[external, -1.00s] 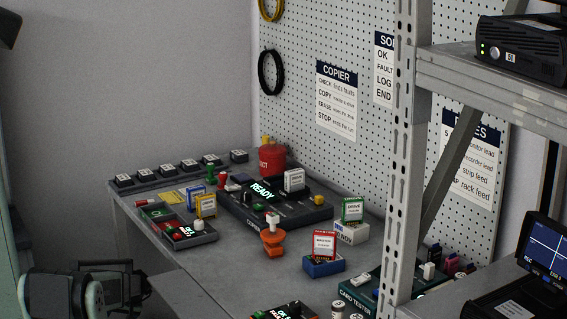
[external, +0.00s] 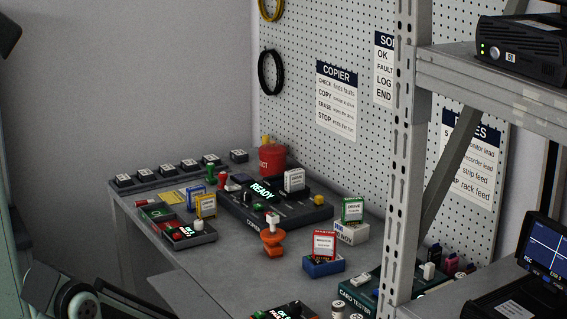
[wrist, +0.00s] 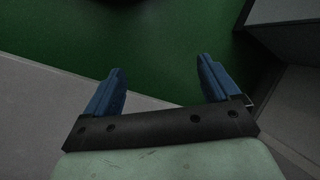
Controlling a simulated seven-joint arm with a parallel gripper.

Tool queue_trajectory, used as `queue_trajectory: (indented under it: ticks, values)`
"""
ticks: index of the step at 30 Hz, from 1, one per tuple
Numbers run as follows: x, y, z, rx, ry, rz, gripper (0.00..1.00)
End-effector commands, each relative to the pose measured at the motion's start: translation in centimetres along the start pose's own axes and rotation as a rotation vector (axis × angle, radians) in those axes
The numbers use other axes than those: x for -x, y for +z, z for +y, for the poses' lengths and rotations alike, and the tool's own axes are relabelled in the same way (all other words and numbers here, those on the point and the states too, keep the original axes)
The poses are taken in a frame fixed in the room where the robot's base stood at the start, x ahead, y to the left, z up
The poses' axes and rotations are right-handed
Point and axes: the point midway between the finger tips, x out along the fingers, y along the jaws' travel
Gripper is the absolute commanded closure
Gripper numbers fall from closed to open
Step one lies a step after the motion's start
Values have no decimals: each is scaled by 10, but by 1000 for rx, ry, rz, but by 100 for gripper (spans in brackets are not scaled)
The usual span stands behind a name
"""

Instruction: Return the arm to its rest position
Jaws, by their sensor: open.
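My gripper shows in the wrist view (wrist: 160,90) with its two blue fingers spread apart and nothing between them. It is over a dark green surface (wrist: 165,35) and a grey edge. In the external view only part of my arm shows, low at the left edge and away from the workbench (external: 290,285). My fingertips cannot be made out in that view.
The bench holds a copier (external: 275,205) reading READY, a red bucket (external: 272,160), an orange stand (external: 273,241), a blue block (external: 323,265) with a red card, and a card tester (external: 365,292). A metal shelf post (external: 400,160) stands at right.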

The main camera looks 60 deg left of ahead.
Motion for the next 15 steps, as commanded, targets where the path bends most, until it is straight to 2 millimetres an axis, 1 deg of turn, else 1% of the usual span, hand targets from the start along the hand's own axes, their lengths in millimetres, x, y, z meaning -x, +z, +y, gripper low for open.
queue_trajectory:
  ticks: [1,6,8,12,15]
  values:
    - [1,20,11,-56,2,-13,11]
    - [2,72,43,-231,16,-55,11]
    - [2,91,52,-293,21,-70,11]
    - [1,135,67,-432,30,-108,11]
    - [0,164,74,-521,34,-134,11]
